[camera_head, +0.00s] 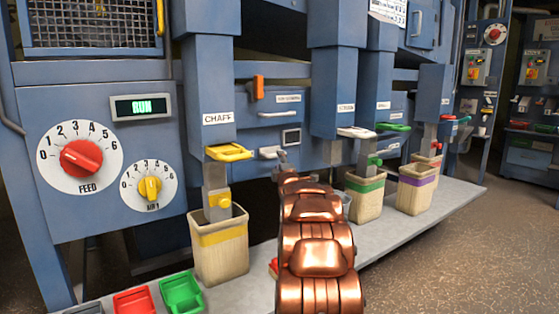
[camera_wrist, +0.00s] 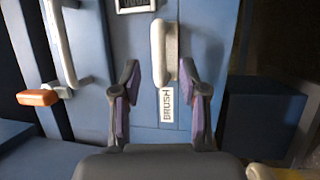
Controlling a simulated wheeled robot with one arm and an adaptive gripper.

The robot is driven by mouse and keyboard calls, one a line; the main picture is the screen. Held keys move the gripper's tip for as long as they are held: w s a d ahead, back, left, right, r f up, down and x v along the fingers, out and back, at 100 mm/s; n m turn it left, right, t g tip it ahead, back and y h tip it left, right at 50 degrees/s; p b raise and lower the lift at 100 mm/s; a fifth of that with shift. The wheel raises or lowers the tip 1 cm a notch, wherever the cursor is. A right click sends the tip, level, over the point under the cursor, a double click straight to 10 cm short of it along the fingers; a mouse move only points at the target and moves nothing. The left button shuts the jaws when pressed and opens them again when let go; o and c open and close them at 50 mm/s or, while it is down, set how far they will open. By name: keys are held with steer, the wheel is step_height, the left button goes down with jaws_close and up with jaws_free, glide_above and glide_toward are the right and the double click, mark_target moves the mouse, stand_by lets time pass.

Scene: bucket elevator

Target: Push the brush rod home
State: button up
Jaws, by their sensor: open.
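The brush rod shows as a pale, rounded handle (camera_wrist: 158,52) in the wrist view, standing out from a blue panel beside a white label reading BRUSH (camera_wrist: 167,105). In the head view the same pale handle (camera_head: 268,152) sits below a small display. My gripper (camera_wrist: 159,76) is open, with one purple-padded finger on each side of the handle's near end. I see gaps between the pads and the handle; no contact shows. How far the rod stands out is hard to tell. In the head view my gripper (camera_head: 281,157) is small, partly hidden behind my copper arm.
An orange handle (camera_wrist: 38,97) and a long pale drawer handle (camera_wrist: 61,42) lie to the left in the wrist view. In the head view, a CHAFF spout with a yellow gate (camera_head: 229,153) and a bucket (camera_head: 219,247) stand left of my arm. More buckets stand right.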

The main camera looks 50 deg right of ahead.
steer(key=shift+v, duration=2.9)
